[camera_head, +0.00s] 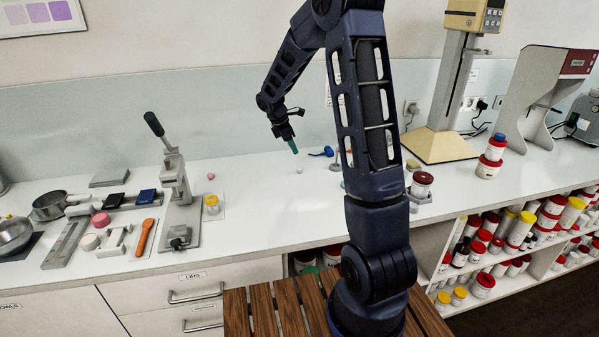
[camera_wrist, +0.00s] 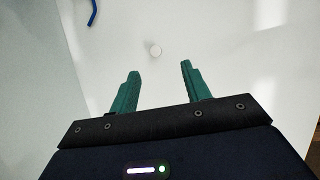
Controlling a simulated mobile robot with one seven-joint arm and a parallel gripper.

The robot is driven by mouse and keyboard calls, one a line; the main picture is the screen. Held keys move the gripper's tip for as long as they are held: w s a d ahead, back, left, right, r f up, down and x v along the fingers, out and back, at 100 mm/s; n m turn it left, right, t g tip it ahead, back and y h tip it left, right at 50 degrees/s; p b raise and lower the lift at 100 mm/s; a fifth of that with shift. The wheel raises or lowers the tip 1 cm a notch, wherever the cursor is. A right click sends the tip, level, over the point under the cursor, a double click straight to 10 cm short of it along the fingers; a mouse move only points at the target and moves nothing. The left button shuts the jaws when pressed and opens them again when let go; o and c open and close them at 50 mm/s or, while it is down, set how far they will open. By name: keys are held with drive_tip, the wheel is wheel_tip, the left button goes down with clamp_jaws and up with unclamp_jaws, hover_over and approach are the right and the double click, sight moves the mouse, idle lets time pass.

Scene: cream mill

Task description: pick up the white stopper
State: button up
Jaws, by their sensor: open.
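The white stopper (camera_head: 299,170) is a small pale round thing on the white counter, near the middle of the head view. It also shows in the wrist view (camera_wrist: 156,50), ahead of the fingertips and between their lines. My gripper (camera_head: 294,149) hangs above the counter, just behind and slightly left of the stopper, apart from it. In the wrist view my gripper (camera_wrist: 159,68) has two green fingers spread wide with nothing between them. The stopper is fully visible in the wrist view.
A blue curved item (camera_head: 322,152) lies right of the stopper; a small pink piece (camera_head: 210,176) lies left. The counter around the stopper is clear.

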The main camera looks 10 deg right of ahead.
sight(300, 168)
drive_tip(key=shift+n, duration=0.5)
drive_tip(key=x, duration=0.8)
drive_tip(key=w+a+x, duration=0.1)
drive_tip(key=x, duration=0.3)
drive_tip(key=shift+w+f, duration=0.15)
drive_tip(key=shift+f, duration=0.3)
drive_tip(key=shift+c, duration=0.2)
clamp_jaws()
